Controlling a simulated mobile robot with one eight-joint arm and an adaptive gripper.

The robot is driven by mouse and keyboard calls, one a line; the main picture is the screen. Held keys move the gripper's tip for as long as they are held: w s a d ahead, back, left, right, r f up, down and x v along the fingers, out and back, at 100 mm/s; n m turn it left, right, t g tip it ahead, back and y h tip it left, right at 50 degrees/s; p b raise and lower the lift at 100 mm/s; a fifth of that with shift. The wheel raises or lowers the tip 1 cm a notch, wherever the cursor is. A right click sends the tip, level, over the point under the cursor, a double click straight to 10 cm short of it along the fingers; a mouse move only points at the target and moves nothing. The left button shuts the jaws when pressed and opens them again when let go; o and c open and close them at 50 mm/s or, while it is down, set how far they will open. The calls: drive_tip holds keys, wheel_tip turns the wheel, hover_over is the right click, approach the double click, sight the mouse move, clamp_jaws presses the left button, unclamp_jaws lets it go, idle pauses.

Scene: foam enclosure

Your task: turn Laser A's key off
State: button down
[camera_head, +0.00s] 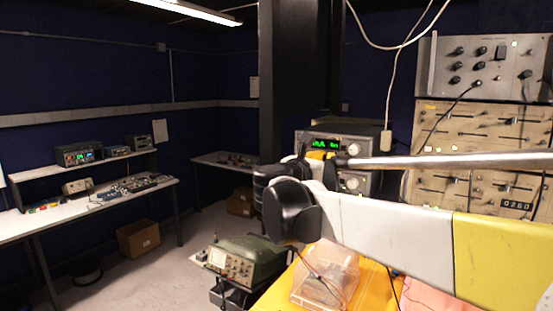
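I cannot pick out Laser A or its key with certainty. A grey instrument (335,146) with a green lit display and knobs stands on the bench at the centre right, and the front of it is partly covered by my arm. My arm (390,235), white and yellow, reaches in from the right and ends in black rounded parts (290,205) in front of this instrument. I cannot make out the fingers of my gripper there, nor whether it holds anything.
Stacked panels with knobs and sliders (470,130) stand at the right. A clear plastic box (325,272) lies on an orange surface below my arm. A green oscilloscope (245,256) is left of it. A bench (40,222) runs along the left, with open floor (180,270) between.

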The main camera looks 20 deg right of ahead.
drive_tip(key=shift+n, duration=0.4)
drive_tip(key=c, duration=1.6)
unclamp_jaws()
drive_tip(key=v, duration=1.2)
drive_tip(key=shift+s, duration=0.1)
